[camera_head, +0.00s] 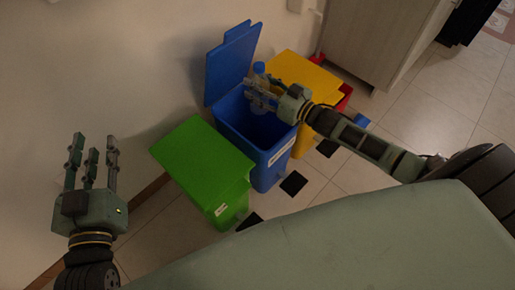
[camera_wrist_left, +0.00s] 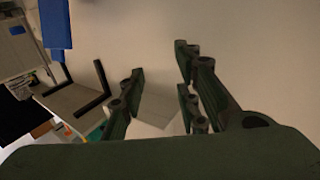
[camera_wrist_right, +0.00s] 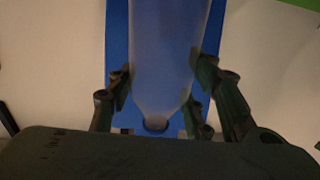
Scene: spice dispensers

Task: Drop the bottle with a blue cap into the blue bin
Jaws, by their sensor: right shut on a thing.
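The bottle with a blue cap (camera_head: 259,74) is held upright or nearly so by my right gripper (camera_head: 262,94), over the opening of the blue bin (camera_head: 262,146). The blue bin's lid (camera_head: 231,66) stands open. In the right wrist view the clear bottle (camera_wrist_right: 165,60) sits between the fingers of my right gripper (camera_wrist_right: 160,85), with blue behind it. My left gripper (camera_head: 92,158) is open and empty, raised at the left near the wall. It also shows open in the left wrist view (camera_wrist_left: 160,75).
A green bin (camera_head: 203,160) with a shut lid stands left of the blue bin. A yellow bin (camera_head: 305,75) and a partly hidden red bin (camera_head: 346,92) stand to its right. A cabinet (camera_head: 380,38) is at the back. Tiled floor (camera_head: 420,110) lies free at the right.

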